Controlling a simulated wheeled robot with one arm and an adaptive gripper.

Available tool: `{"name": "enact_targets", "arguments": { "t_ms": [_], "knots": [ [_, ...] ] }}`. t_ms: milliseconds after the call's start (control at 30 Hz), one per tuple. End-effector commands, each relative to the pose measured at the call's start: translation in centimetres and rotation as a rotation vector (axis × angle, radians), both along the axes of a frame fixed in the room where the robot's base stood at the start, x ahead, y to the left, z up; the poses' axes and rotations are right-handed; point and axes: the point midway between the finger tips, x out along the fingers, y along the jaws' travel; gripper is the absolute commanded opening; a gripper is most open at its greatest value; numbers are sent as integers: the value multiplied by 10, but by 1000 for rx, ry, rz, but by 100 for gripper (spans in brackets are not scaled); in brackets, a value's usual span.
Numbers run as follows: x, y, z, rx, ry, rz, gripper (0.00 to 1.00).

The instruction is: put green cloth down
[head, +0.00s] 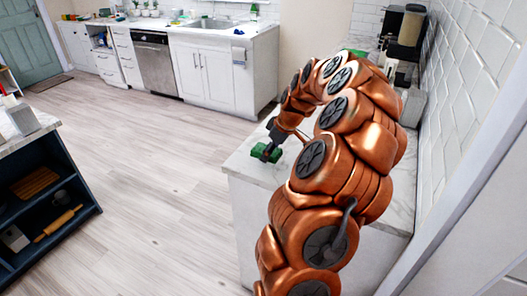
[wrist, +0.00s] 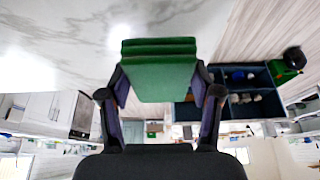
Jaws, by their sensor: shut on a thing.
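The green cloth (head: 258,150) is a small, thick folded block in the head view, at the left edge area of the white marble counter (head: 254,173). In the wrist view the folded cloth (wrist: 158,72) sits between the two fingers, its layers showing along one edge. My gripper (head: 271,152) is shut on it; both fingers of my gripper (wrist: 160,88) press its sides in the wrist view. The marble surface (wrist: 60,40) fills the upper left there, and the cloth overlaps its edge. I cannot tell whether the cloth touches the counter.
My arm covers much of the counter in the head view. A coffee machine (head: 408,28) stands at its far end by the tiled wall. A dark open shelf unit (head: 62,215) is at the left. The wooden floor (head: 150,160) between is clear.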

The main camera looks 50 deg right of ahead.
Motion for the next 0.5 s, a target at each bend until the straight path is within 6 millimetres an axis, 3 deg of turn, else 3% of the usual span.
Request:
{"name": "enact_targets", "arguments": {
  "t_ms": [200, 500],
  "knots": [
    [27, -1, -2, 1, 2, 1, 31],
    [32, -1, -13, 3, 3, 1, 31]
  ]
}}
